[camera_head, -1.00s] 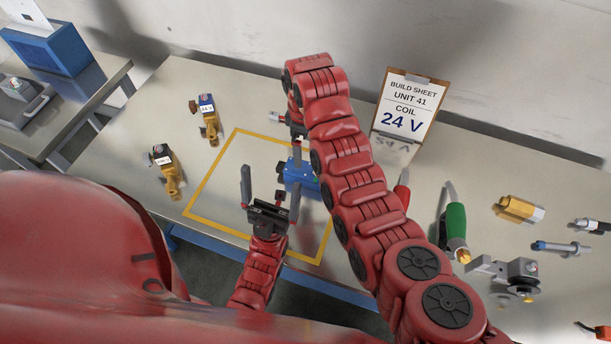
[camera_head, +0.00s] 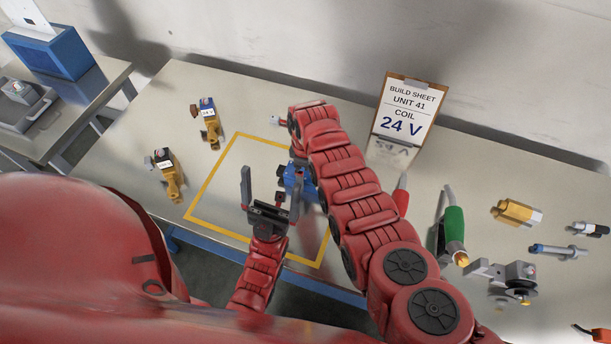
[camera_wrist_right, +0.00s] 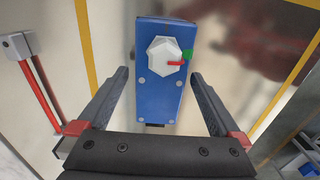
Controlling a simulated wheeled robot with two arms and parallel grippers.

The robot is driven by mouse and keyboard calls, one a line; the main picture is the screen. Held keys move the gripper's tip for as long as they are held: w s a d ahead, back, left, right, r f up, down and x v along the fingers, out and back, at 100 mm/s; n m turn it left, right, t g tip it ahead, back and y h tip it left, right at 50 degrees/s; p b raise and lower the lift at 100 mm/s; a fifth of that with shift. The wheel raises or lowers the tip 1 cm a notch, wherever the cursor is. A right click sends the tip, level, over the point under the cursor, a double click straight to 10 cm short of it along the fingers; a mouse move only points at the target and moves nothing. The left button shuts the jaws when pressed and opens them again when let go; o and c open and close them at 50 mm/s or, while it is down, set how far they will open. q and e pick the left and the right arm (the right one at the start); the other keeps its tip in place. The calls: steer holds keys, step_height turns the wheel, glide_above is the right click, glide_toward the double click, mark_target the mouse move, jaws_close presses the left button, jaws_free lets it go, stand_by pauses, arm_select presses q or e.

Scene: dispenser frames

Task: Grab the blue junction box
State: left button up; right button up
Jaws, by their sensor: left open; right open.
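The blue junction box (camera_head: 297,179) lies on the table inside the yellow outline, partly covered by my right arm in the head view. In the right wrist view the blue box (camera_wrist_right: 160,100) shows a pale hex fitting with a small red bar and a green spot. My right gripper (camera_wrist_right: 160,76) is open, one finger on each side of the box, with visible gaps; contact is not seen.
Two brass valves with labelled coils (camera_head: 208,122) (camera_head: 168,172) stand to the left. A green-handled tool (camera_head: 454,225), a brass fitting (camera_head: 517,211) and other metal parts lie to the right.

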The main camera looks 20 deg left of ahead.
steer(key=shift+f, duration=0.3)
jaws_close()
stand_by(0.4)
steer(key=shift+r, duration=0.1)
